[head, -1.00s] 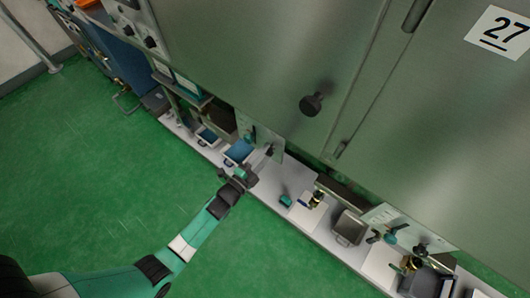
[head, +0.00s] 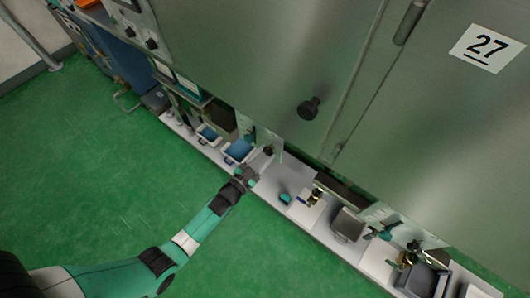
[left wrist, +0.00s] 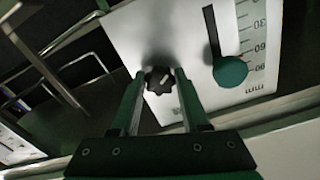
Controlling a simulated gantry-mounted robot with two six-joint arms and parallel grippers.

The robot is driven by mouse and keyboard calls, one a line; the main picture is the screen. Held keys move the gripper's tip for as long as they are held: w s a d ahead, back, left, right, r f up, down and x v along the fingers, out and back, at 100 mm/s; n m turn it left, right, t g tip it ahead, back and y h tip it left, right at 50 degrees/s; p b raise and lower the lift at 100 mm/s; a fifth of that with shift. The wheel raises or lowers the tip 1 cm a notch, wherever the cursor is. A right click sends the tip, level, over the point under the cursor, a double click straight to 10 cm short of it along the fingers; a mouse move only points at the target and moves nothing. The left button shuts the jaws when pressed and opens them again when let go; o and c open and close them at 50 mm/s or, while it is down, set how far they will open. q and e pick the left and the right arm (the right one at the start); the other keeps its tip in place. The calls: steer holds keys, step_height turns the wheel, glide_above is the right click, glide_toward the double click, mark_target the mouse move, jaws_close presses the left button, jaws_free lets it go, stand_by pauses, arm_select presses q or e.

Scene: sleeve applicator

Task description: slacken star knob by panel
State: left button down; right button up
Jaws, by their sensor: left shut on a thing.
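The black star knob (left wrist: 158,80) sits on a pale panel (left wrist: 130,30) in the left wrist view. The panel has a slot, a scale marked in mm and a round green knob (left wrist: 230,71) to the right of the star knob. My left gripper (left wrist: 156,76) has one finger on each side of the star knob and is shut on it. In the head view my left gripper (head: 248,176) is at the front of the white bench, below the small panel (head: 273,140). The star knob cannot be made out there. My right gripper is not in view.
The white bench (head: 300,211) carries blue bins (head: 238,150), a grey tray (head: 348,224) and small fittings on both sides of my gripper. A large metal cabinet (head: 250,60) with a black knob (head: 308,108) rises behind. The green floor (head: 90,180) is clear.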

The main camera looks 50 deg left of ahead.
arm_select(q)
steer(key=n, duration=0.5)
steer(key=shift+d+n+p, duration=0.1)
steer(key=shift+n+p, duration=0.2)
steer(key=shift+p, duration=0.1)
steer(key=n, duration=0.5)
steer(key=shift+p, duration=0.3)
steer(key=shift+n, duration=0.4)
steer(key=shift+c, duration=2)
jaws_free()
